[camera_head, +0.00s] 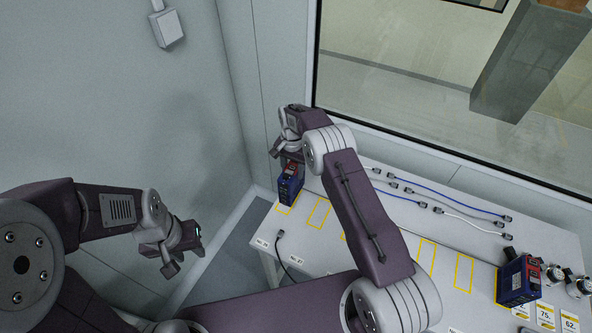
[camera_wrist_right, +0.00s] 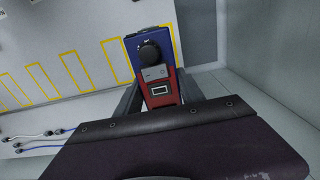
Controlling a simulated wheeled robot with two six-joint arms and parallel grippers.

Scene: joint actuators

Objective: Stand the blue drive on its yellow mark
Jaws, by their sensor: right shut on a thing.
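The blue drive (camera_head: 290,186), with a red lower front and a dark round knob, is at the left end of the white table. It also shows in the right wrist view (camera_wrist_right: 144,52). My right gripper (camera_head: 285,157) is shut on it from above; its fingers flank the drive in the wrist view. Yellow mark lines (camera_head: 283,210) show at its base, and a yellow line (camera_wrist_right: 173,42) shows beside it in the wrist view. I cannot tell whether its base touches the table. My left gripper (camera_head: 184,262) is open and empty, left of the table.
A second blue and red drive (camera_head: 518,281) stands at the table's right end near round silver parts (camera_head: 554,274) and number cards (camera_head: 545,315). Several empty yellow outlines (camera_head: 319,212) run along the table. Cables (camera_head: 440,193) lie at the back, and a black cable (camera_head: 287,255) at front left.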

